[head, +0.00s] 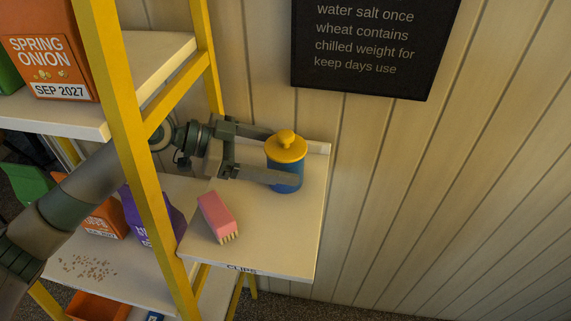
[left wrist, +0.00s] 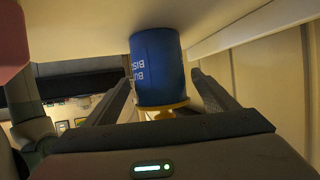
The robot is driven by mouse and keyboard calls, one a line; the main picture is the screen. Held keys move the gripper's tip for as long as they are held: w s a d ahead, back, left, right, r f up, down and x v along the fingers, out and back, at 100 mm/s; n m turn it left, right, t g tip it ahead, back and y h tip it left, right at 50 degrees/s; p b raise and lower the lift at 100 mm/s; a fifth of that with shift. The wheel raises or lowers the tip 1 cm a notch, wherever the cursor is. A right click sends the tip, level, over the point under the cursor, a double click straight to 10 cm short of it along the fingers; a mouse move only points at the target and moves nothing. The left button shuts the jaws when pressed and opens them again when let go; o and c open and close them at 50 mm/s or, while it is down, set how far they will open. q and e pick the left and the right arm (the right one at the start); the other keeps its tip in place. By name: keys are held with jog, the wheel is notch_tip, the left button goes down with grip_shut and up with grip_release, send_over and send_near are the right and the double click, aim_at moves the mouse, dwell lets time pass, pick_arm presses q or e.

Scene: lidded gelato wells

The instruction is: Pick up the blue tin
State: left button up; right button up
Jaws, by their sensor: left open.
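The blue tin (head: 286,178) stands upright on a pale shelf near the wall. It has a yellow lid (head: 286,147) with a round knob. My left gripper (head: 283,160) reaches in from the left, open, with one finger on the far side of the tin and one across its near side. In the left wrist view the tin (left wrist: 158,65) appears upside down between the open fingers (left wrist: 160,95), with part of a white label showing. A gap shows on the right finger's side; contact on the other side is unclear. My right gripper is not in view.
A pink block with pale bristles (head: 217,217) lies on the same shelf (head: 270,245), near its left edge. A yellow post (head: 135,140) stands in front of my left arm. A low ledge and panelled wall are behind the tin. The shelf's front right is clear.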

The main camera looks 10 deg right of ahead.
aim_at(303, 161)
pick_arm(q)
jog(key=shift+d+p, duration=0.6)
jog(key=shift+p, duration=0.1)
jog(key=p+x, duration=0.2)
jog(key=x, duration=0.1)
jog(key=shift+s+d+f, duration=0.1)
jog(key=shift+d, duration=0.2)
jog(key=shift+d+f, duration=0.15)
jog(key=shift+f, duration=0.05)
jog(key=c, duration=1.1)
